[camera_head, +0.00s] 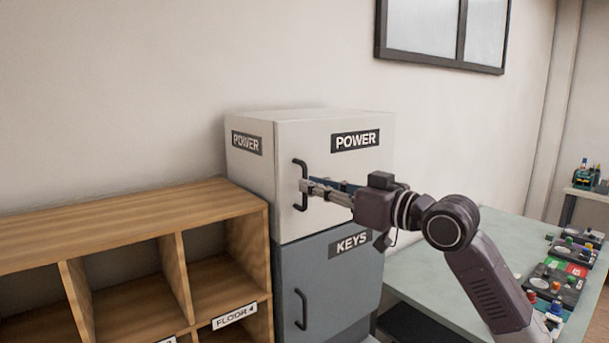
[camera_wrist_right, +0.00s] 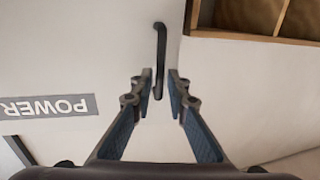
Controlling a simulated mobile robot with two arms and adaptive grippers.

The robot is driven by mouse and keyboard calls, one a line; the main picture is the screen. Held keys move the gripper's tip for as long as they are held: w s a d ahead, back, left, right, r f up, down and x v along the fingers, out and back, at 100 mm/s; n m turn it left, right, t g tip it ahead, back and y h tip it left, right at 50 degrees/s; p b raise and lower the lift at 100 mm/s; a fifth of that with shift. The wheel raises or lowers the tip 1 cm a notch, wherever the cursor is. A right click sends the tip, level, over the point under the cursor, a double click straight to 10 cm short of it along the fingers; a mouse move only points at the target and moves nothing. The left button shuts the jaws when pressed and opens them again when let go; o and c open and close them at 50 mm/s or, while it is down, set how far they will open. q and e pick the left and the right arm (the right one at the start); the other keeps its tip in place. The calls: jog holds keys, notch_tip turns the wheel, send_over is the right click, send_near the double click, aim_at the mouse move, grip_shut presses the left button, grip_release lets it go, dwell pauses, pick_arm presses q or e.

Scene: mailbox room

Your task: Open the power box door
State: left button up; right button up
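The white power box (camera_head: 330,210) stands on top of the grey keys box, with a POWER label on its door. Its door looks closed. A dark vertical handle (camera_head: 300,185) sits at the door's left side. My right gripper (camera_head: 308,186) is at the handle in the head view. In the right wrist view the handle (camera_wrist_right: 160,50) runs upward from between the two fingertips (camera_wrist_right: 158,85). The fingers are apart, with gaps to the handle on both sides. My left gripper is not in view.
The grey KEYS box (camera_head: 335,280) with its own handle is below. A wooden shelf (camera_head: 130,225) with open compartments stands close on the left. A pale table (camera_head: 450,265) with several devices is on the right. A dark-framed window (camera_head: 440,35) is on the wall above.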

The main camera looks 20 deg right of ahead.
aim_at(305, 204)
jog(key=x, duration=0.2)
jog(key=shift+w+a+p, duration=0.15)
jog(key=shift+w+p, duration=0.1)
jog(key=shift+p, duration=0.05)
jog(key=shift+w+a+f, duration=0.1)
jog(key=shift+w+a, duration=0.05)
jog(key=shift+w, duration=0.1)
jog(key=shift+s, duration=0.1)
grip_shut()
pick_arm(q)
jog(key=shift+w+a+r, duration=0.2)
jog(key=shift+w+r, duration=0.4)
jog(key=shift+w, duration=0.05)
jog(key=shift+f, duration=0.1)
